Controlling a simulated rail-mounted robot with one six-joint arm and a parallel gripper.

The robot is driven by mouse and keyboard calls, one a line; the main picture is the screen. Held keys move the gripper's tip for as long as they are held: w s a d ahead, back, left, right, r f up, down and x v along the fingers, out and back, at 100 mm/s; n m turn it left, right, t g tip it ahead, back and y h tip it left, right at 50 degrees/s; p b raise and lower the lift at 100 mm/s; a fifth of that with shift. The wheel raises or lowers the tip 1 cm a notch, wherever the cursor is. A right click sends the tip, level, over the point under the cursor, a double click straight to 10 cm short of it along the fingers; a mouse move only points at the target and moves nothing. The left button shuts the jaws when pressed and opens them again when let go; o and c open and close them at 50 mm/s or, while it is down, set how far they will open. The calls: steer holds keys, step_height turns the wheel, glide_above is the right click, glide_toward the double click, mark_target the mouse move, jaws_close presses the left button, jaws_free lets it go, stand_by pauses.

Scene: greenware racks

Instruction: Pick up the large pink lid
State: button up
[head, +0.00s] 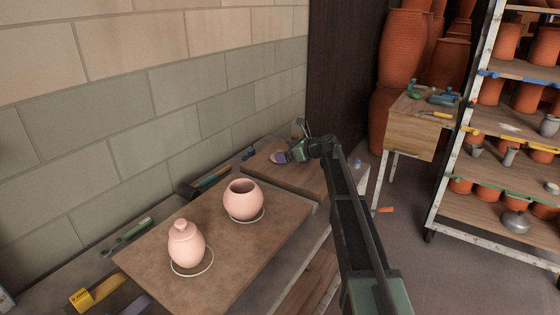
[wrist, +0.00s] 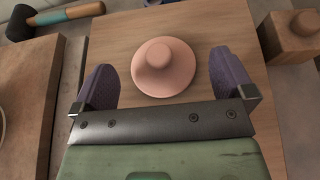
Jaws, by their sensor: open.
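The large pink lid (wrist: 165,68), a round disc with a knob on top, lies knob up on a light wooden board (wrist: 125,30) in the wrist view. My gripper (wrist: 164,76) is open, with one purple finger left of the lid and one right of it. Gaps show between the lid and both fingers, so it is not gripped. In the head view my gripper (head: 281,157) is low over the far board, and it mostly hides the lid there.
An open round pink pot (head: 243,201) and a lidded pink jar (head: 186,246) stand on the nearer board (head: 225,262). A mallet (wrist: 62,14) lies left of the lid, and a knobbed wooden block (wrist: 290,38) is at right. A shelf rack (head: 452,160) stands farther right.

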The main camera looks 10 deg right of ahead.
steer(key=x, duration=0.3)
steer(key=shift+w+a+f+b, duration=0.15)
steer(key=shift+a+f+b, duration=0.1)
steer(key=shift+b, duration=0.1)
steer(key=shift+r, duration=0.15)
steer(key=c, duration=0.8)
steer(key=shift+o, duration=0.2)
step_height(320, 180, up, 20)
steer(key=p, duration=2)
steer(key=shift+d, duration=0.1)
